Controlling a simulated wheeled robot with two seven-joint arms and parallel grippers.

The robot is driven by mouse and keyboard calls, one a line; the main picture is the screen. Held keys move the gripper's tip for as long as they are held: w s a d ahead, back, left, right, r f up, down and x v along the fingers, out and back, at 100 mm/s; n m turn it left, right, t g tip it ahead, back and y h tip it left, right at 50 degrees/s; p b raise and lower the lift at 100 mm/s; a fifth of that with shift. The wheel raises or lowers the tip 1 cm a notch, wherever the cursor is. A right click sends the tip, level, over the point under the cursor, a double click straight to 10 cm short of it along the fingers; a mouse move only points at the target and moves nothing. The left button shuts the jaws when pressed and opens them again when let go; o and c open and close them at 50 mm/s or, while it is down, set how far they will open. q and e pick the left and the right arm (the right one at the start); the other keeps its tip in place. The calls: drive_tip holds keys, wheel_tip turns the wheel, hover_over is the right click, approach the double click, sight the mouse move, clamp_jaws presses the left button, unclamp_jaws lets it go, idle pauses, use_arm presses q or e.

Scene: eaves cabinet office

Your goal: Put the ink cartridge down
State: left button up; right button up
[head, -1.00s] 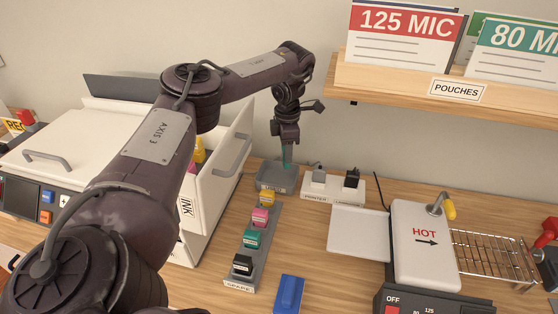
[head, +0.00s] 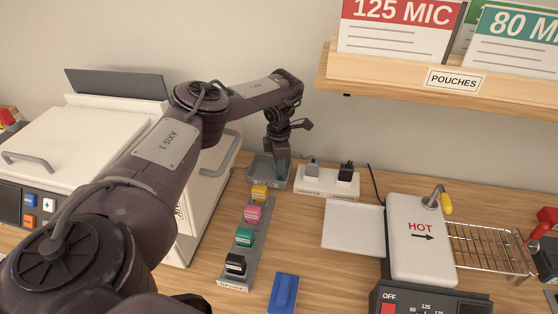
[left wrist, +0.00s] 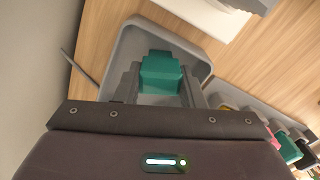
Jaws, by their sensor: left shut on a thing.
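A teal ink cartridge (left wrist: 160,75) is held between the fingers of my left gripper (left wrist: 160,88), which is shut on it. In the left wrist view the cartridge is within the outline of a grey tray (left wrist: 197,52); I cannot tell whether it touches the tray floor. In the head view my left gripper (head: 280,168) points down at the same grey tray (head: 257,163) at the back of the desk, and the cartridge is mostly hidden. My right gripper is out of view.
A grey rack with yellow (head: 259,192), pink (head: 252,213), teal (head: 244,236) and black (head: 235,264) cartridges stands in front of the tray. A power strip (head: 327,183) is right of it. The white printer (head: 85,150) is left, the hot laminator (head: 420,235) right.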

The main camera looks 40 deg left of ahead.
use_arm(q)
drive_tip(key=shift+f, duration=0.1)
drive_tip(key=o, duration=1.1)
drive_tip(key=shift+o, duration=0.2)
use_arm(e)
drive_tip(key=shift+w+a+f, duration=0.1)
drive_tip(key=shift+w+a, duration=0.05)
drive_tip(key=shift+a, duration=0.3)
